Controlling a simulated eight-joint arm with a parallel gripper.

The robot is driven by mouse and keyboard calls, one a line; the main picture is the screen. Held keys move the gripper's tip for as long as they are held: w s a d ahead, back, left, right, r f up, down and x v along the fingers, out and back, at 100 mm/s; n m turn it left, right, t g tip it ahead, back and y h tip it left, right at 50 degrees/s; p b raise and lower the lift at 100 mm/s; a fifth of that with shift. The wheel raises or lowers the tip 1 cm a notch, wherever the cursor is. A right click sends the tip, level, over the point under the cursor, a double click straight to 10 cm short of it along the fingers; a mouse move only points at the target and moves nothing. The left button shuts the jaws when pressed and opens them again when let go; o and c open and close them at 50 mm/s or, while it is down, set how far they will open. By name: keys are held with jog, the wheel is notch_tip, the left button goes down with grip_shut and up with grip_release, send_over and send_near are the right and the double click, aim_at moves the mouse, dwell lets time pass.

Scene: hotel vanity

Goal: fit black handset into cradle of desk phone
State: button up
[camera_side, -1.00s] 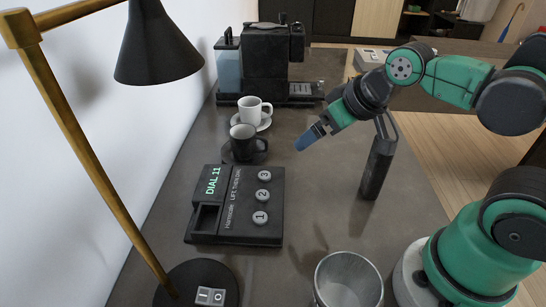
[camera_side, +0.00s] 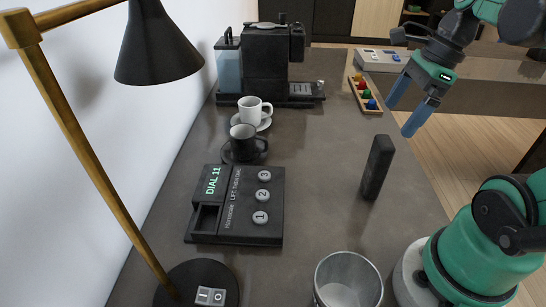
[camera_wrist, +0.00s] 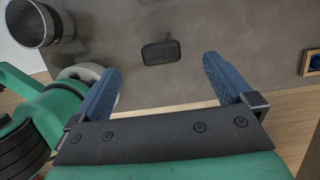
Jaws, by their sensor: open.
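The black handset (camera_side: 376,168) stands upright on the grey counter, right of the desk phone; the wrist view shows its dark end (camera_wrist: 161,52) from above. The black desk phone (camera_side: 236,205) lies on the counter with a recessed cradle (camera_side: 206,219) at its left side, empty. Its panel reads "DIAL 11" and it has buttons 1, 2 and 3. My gripper (camera_side: 405,106) is open and empty, above and to the right of the handset, apart from it. In the wrist view its blue fingers (camera_wrist: 161,85) are spread wide, with the handset beyond them.
A metal bin (camera_side: 348,282) stands at the front; a lamp base (camera_side: 197,285) is at front left. A black cup (camera_side: 243,143), white cup (camera_side: 255,112) and coffee machine (camera_side: 268,65) stand behind the phone. A wooden tray (camera_side: 365,95) lies at back right. Counter between phone and handset is clear.

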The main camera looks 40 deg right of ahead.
send_over(370, 166)
jog(key=s+d, duration=0.2)
jog(key=x, duration=0.4)
jog(key=shift+s+d+f, duration=0.2)
jog(key=shift+d+f, duration=0.1)
jog(key=shift+f, duration=0.1)
jog(key=shift+x, duration=2.65)
jog(key=c, duration=1.5)
grip_shut()
jog(key=shift+r, duration=0.1)
